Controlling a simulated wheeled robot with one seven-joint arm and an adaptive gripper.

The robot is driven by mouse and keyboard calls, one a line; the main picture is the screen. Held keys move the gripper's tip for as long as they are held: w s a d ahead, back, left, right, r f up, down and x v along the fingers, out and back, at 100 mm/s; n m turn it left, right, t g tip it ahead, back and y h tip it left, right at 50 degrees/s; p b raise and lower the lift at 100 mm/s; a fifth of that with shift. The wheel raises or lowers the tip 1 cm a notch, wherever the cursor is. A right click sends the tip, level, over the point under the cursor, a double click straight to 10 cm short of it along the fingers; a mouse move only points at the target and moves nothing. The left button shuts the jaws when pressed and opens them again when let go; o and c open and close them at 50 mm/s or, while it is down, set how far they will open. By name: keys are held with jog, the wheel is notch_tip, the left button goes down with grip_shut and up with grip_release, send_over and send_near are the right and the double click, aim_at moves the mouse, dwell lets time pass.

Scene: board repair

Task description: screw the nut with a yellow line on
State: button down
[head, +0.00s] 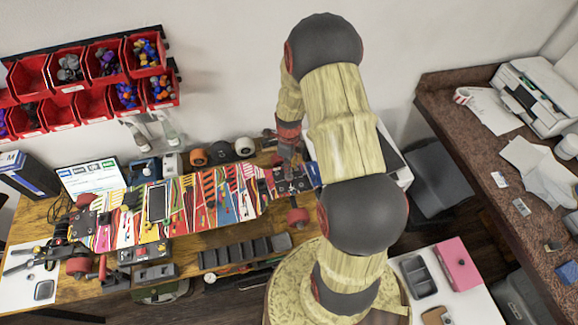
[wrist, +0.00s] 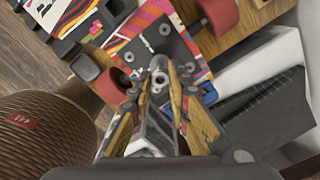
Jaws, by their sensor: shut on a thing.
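A colourful skateboard (head: 215,199) lies with its wheels up on the wooden table. Its right end has a black plate (head: 291,187), which also shows in the wrist view (wrist: 174,43) with small round metal parts on it. Red wheels (wrist: 218,14) sit on both sides of this end. My gripper (wrist: 164,88) is over the plate and shut on a small grey metal nut (wrist: 159,76) with a round hole. I cannot make out a yellow line on it. Whether the nut touches a bolt beneath is hidden.
Red bins (head: 92,104) with coloured parts hang on the wall behind the table. A black compartment tray (head: 245,252) lies in front of the board. A brown counter (head: 470,150) with a printer (head: 540,95) stands at the right.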

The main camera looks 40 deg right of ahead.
jog(key=shift+f, duration=0.1)
jog(key=shift+f+b, duration=0.45)
jog(key=shift+f, duration=0.1)
jog(key=shift+f, duration=0.1)
dwell(1.2)
jog(key=shift+f+b, duration=0.45)
jog(key=shift+b, duration=0.05)
jog(key=shift+f, duration=0.1)
dwell(0.9)
jog(key=shift+f, duration=0.1)
jog(key=shift+f+b, duration=0.2)
jog(key=shift+b, duration=0.25)
dwell(1.0)
dwell(0.4)
